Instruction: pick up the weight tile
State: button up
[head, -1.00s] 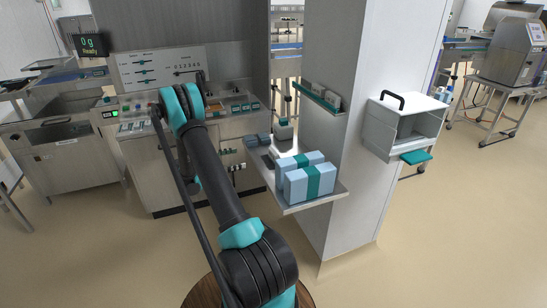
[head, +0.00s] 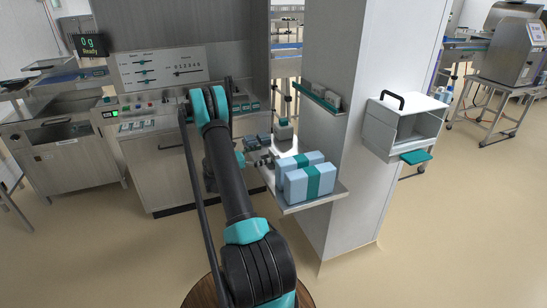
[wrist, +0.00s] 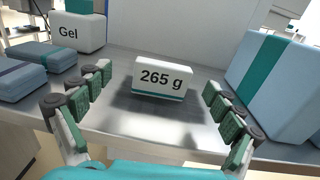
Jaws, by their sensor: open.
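The weight tile (wrist: 161,79) is a small white block marked "265 g" with a teal stripe at its base. In the wrist view it rests on a metal shelf (wrist: 150,130), straight ahead. My gripper (wrist: 155,106) is open, with one finger toward each side of the tile and the tile a little beyond the fingertips. Nothing is between the fingers. In the head view my gripper (head: 262,160) is small and partly hidden at the shelf, and I cannot make out the tile there.
A white block marked "Gel" (wrist: 78,32) and blue-grey packs (wrist: 45,58) stand left of the tile. A large light-blue box with a teal band (wrist: 275,85) stands close on the right. A pale wall (wrist: 185,30) rises behind. The shelf around the tile is clear.

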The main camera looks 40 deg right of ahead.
aim_at(272, 153)
jog(key=d, duration=0.1)
jog(key=s+d, duration=0.1)
jog(key=d, duration=0.2)
jog(key=shift+s+d, duration=0.15)
jog(key=shift+s, duration=0.1)
jog(key=shift+d+f, duration=0.1)
jog(key=shift+d, duration=0.3)
jog(key=shift+c, duration=0.5)
jog(key=c, duration=1.1)
jog(key=shift+o, duration=0.2)
